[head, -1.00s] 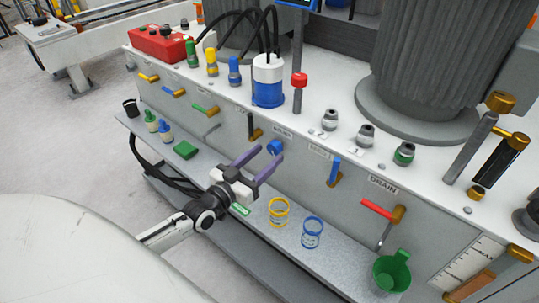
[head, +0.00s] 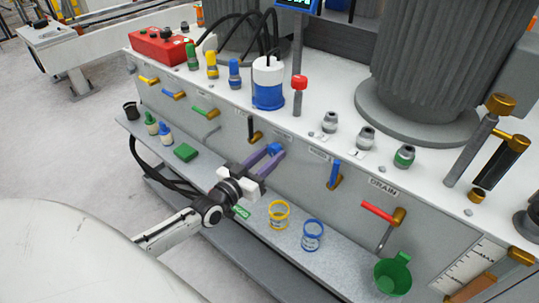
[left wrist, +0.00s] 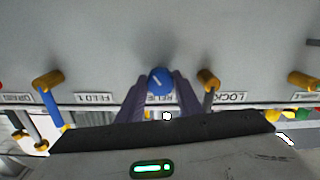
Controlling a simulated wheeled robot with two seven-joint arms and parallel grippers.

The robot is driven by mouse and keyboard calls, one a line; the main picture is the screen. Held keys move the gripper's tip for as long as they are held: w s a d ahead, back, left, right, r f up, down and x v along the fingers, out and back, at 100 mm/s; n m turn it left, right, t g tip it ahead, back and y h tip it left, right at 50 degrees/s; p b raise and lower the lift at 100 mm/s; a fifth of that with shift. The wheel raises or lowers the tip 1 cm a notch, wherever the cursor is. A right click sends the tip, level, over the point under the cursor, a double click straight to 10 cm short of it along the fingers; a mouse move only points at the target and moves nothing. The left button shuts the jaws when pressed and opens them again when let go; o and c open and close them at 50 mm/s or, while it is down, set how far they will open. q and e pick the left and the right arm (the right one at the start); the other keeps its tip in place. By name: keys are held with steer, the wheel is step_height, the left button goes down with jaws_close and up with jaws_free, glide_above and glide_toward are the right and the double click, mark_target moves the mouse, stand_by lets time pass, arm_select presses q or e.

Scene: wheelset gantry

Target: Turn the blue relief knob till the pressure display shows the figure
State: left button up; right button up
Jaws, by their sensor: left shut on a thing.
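The blue relief knob (head: 274,149) sits on the front panel of the grey unit, above a partly covered label. In the left wrist view the knob (left wrist: 160,80) is round with a light pointer line tilted a little off vertical. My left gripper (head: 268,160) has its purple fingers on either side of the knob, shut on it; they also show in the left wrist view (left wrist: 160,92). The pressure display (head: 297,3) is cut off at the top edge, and its figure cannot be read. My right gripper is not in view.
Beside the knob are a black-handled valve (head: 252,130) and a blue-handled valve (head: 334,174). A yellow ring-like cup (head: 279,214), a blue one (head: 312,235) and a green bucket (head: 393,273) stand on the lower shelf. A red-handled drain valve (head: 378,211) sticks out at right.

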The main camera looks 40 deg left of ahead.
arm_select(q)
steer(key=n, duration=0.3)
steer(key=shift+r+n, duration=0.1)
steer(key=shift+n, duration=0.2)
steer(key=o, duration=1)
steer(key=shift+o, duration=0.2)
steer(key=shift+s, duration=0.15)
steer(key=s+p, duration=0.1)
steer(key=s, duration=0.9)
steer(key=shift+a+p, duration=0.25)
steer(key=shift+p, duration=0.15)
